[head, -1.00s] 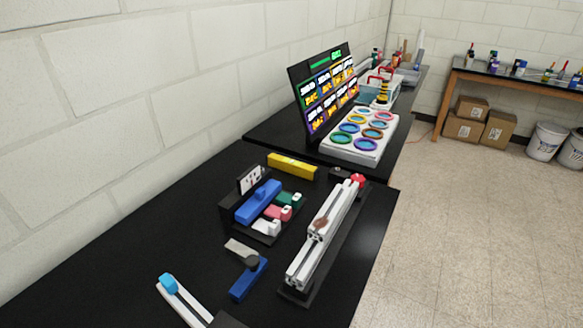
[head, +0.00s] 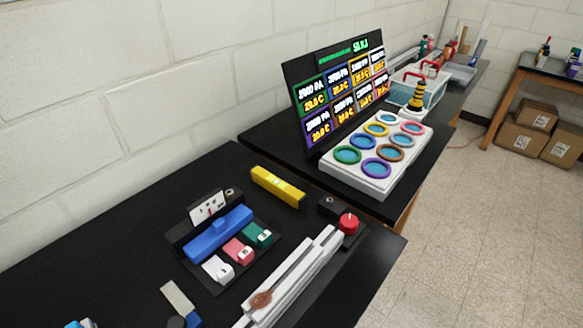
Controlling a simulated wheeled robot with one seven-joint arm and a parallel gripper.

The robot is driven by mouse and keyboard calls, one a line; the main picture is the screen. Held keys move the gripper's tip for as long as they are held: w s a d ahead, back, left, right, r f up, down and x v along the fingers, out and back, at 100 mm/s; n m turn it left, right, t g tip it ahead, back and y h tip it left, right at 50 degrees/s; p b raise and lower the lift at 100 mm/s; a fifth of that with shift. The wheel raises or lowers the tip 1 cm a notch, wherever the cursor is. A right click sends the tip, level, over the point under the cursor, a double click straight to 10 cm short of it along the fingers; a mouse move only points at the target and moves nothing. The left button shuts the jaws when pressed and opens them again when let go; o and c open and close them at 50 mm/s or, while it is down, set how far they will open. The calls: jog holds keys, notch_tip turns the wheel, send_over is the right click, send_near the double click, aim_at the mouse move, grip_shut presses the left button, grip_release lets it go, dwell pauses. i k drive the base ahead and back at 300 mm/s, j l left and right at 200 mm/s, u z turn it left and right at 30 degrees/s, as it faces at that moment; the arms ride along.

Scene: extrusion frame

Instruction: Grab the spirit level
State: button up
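The spirit level (head: 277,187) is a yellow bar with a pale vial in its middle. It lies on the black bench, near the bench's far end, behind the rack with the blue block and left of the red knob. Nothing covers it or touches it that I can see. My gripper is not in the head view.
A rack with a blue block (head: 217,235) and white, pink and green pieces stands in front of the level. A pale extrusion (head: 297,278) with a red knob (head: 348,222) lies at right. A white tray of coloured rings (head: 374,156) and a dark display (head: 340,92) stand beyond.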

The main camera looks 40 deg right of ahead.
aim_at(290, 195)
jog(key=l+u, duration=0.4)
jog(key=l, duration=2.25)
jog(key=i+l, duration=0.1)
jog(key=l, duration=0.3)
jog(key=i, duration=0.35)
jog(key=u, duration=0.05)
